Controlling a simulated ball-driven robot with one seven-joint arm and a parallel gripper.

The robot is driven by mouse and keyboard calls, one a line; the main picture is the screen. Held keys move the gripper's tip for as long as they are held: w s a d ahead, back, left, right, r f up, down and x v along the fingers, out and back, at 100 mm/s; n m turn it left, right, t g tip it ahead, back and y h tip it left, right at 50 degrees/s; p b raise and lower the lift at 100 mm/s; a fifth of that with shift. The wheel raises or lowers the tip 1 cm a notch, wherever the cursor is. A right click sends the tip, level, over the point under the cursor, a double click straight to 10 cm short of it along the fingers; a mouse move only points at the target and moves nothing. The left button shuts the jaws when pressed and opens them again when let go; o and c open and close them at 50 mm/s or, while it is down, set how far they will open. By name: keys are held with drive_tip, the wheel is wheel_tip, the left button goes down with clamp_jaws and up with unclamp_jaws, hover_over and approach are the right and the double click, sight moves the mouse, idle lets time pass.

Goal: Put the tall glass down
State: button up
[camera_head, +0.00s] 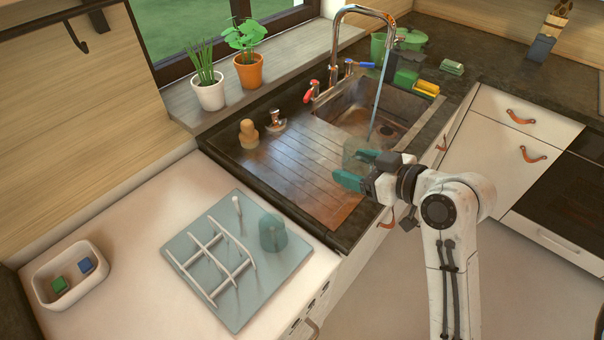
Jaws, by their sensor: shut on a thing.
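My gripper (352,168) has teal fingers and is shut on a clear, faint glass (356,148), which looks like the tall glass. The glass is hard to make out, and the fingers cover part of it. It shows above the front right part of the ribbed drainboard, near the sink's near edge. I cannot tell whether its base touches anything. A blue-green see-through vessel (273,234), wide and rounded, stands on the drying mat (292,262) at the right of its white rack.
Water runs from the tap (362,12) into the sink (408,103). A wooden figure (249,134) and a plug-like metal piece (276,121) stand at the drainboard's back left. A white tray (88,297) holds blue and green blocks.

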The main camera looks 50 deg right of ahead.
drive_tip(key=b+x, duration=0.1)
drive_tip(key=b, duration=0.1)
drive_tip(key=b+x, duration=0.2)
drive_tip(key=shift+s+d+f, duration=0.1)
drive_tip(key=shift+s+f, duration=0.1)
drive_tip(key=w+f, duration=0.3)
drive_tip(key=w+d+f+b, duration=0.1)
drive_tip(key=w+f, duration=0.3)
drive_tip(key=w+d+f+b, duration=0.1)
drive_tip(key=w+f, duration=0.2)
drive_tip(key=w, duration=0.1)
drive_tip(key=shift+w+f, duration=0.15)
drive_tip(key=shift+w, duration=0.05)
drive_tip(key=shift+f, duration=0.35)
